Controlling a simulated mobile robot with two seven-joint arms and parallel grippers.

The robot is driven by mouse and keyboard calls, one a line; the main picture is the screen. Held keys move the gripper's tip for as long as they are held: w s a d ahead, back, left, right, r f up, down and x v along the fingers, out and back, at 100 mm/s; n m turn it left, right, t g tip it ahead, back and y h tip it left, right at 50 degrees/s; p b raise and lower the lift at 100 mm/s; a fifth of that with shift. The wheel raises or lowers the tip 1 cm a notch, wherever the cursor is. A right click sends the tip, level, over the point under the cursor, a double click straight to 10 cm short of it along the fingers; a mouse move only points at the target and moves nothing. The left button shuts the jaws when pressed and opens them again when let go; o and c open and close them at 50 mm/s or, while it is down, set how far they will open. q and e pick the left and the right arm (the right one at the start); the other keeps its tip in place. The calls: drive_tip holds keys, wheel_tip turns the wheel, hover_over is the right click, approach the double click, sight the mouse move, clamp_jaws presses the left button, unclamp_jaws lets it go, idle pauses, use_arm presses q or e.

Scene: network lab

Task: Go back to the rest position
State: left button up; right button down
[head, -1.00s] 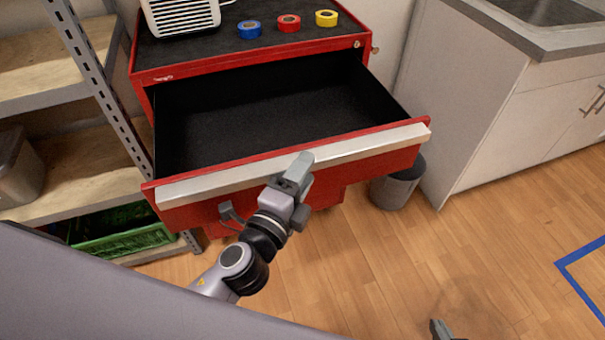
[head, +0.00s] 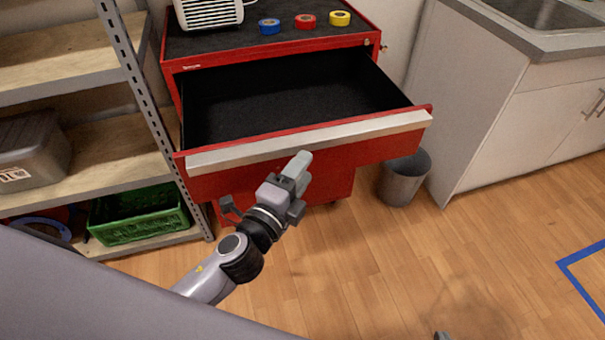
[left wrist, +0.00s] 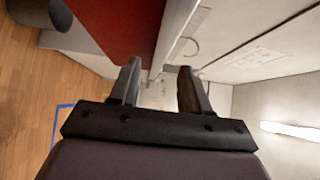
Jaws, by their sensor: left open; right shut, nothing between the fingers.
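My left gripper (head: 298,168) is open and empty, in front of the pulled-out drawer (head: 300,100) of the red tool cabinet. In the head view its tip lies just below the drawer's silver handle (head: 320,141); a gap seems to separate them. In the left wrist view the two fingers (left wrist: 158,78) stand apart, with the red drawer front (left wrist: 125,30) beyond them. Only a small tip of my right gripper (head: 442,336) shows at the bottom edge of the head view; it is shut with nothing in it.
Blue (head: 269,26), red (head: 305,21) and yellow (head: 340,18) tape rolls lie on the cabinet top. A metal shelf (head: 85,150) with a green crate (head: 138,215) stands left. A grey bin (head: 404,178) and sink counter (head: 500,95) stand right.

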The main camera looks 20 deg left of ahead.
use_arm(q)
drive_tip(key=shift+s+a, duration=0.1)
drive_tip(key=shift+s, duration=0.1)
use_arm(e)
drive_tip(key=shift+s, duration=0.3)
use_arm(q)
drive_tip(key=shift+f, duration=0.1)
drive_tip(key=s+a+f+n+g+p, duration=0.1)
drive_tip(key=s+a+f+n+g, duration=0.2)
drive_tip(key=s+f+n, duration=0.5)
drive_tip(key=s+a+f+n+g+y+p, duration=0.1)
drive_tip(key=s+a+f+n+g, duration=0.3)
drive_tip(key=s+f+n, duration=0.3)
drive_tip(key=s+n, duration=0.2)
drive_tip(key=n, duration=0.1)
drive_tip(key=shift+s+f+y, duration=0.3)
drive_tip(key=shift+f, duration=0.05)
use_arm(e)
wheel_tip(320, 180, up, 2)
drive_tip(key=shift+r, duration=0.25)
